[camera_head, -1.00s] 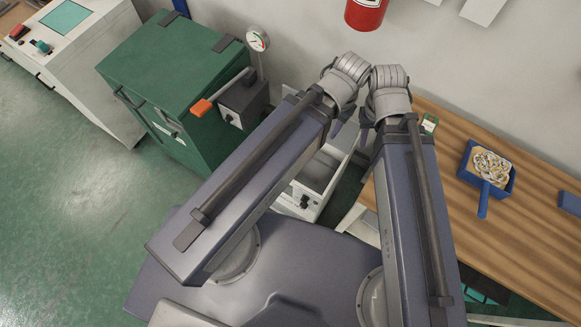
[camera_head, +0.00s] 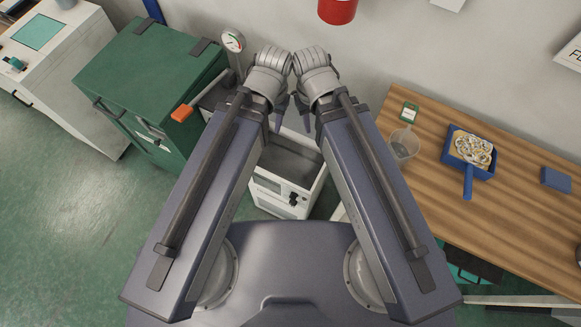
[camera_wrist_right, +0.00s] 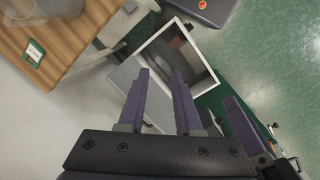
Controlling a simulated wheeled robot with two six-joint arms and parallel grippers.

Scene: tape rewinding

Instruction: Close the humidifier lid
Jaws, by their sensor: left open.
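The humidifier (camera_head: 272,207) is a white box with dark knobs on its front. It stands on the floor between my two arms in the head view. In the right wrist view its white-rimmed top (camera_wrist_right: 207,80) is open onto a dark inside. A light grey panel (camera_wrist_right: 124,77), apparently the lid, is raised beside that rim. My left gripper (camera_head: 281,112) is open, with its fingers partly hidden by the arm. My right gripper (camera_wrist_right: 161,72) is open and empty, its fingers over the lid and opening; contact cannot be told.
A green cabinet (camera_head: 145,75) and a gauge (camera_head: 233,42) stand left of the humidifier. A wooden table (camera_head: 420,155) on the right holds a clear cup (camera_head: 403,146) and a blue tray (camera_head: 467,183) of rings. The wall is close behind; a red cylinder (camera_head: 338,9) hangs there.

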